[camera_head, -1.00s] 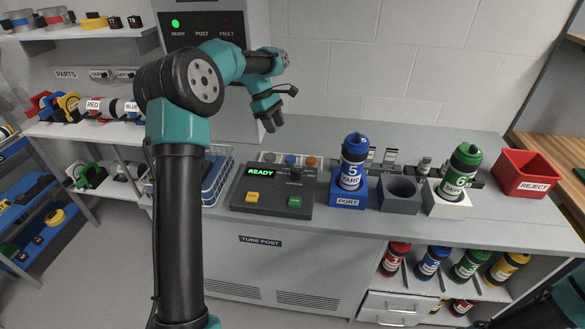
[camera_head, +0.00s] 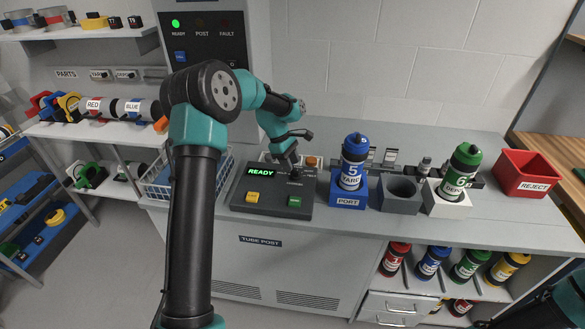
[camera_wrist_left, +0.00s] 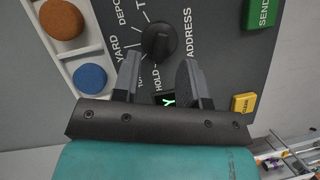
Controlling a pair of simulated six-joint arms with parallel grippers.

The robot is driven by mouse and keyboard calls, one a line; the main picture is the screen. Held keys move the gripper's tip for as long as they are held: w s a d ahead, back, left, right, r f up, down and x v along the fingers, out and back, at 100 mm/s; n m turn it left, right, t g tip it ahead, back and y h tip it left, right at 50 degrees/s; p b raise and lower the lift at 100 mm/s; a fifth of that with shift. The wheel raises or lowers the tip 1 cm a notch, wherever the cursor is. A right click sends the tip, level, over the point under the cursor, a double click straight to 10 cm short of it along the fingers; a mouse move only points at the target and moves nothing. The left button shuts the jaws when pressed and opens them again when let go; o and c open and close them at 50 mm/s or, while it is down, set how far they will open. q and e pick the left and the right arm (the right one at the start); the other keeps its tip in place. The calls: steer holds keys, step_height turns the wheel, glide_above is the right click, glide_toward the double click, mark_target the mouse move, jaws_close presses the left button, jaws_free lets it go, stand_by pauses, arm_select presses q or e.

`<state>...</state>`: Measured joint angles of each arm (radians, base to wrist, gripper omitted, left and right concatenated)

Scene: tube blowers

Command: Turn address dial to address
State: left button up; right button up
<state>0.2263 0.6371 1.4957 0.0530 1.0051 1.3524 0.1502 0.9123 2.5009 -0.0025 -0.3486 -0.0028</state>
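The address dial is a black round knob (camera_wrist_left: 159,42) on the dark console face in the left wrist view. Labels around it include YARD, DEPO, HOLD and ADDRESS. My left gripper (camera_head: 291,161) points down over the dial. In the left wrist view its two fingers (camera_wrist_left: 158,66) are apart, with the knob between and just beyond the tips; contact cannot be told. The knob's pointer direction is unclear.
The console has a yellow CLEAR button (camera_head: 253,197) and a green SEND button (camera_head: 294,202). A blue YARD tube (camera_head: 353,165) stands in the blue port block (camera_head: 347,201), right of the console. A green tube (camera_head: 458,172) and a red REJECT bin (camera_head: 526,175) stand farther right.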

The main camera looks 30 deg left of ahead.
mark_target(296, 174)
arm_select(q)
steer(key=shift+x, duration=1.25)
steer(key=shift+c, duration=0.3)
jaws_close()
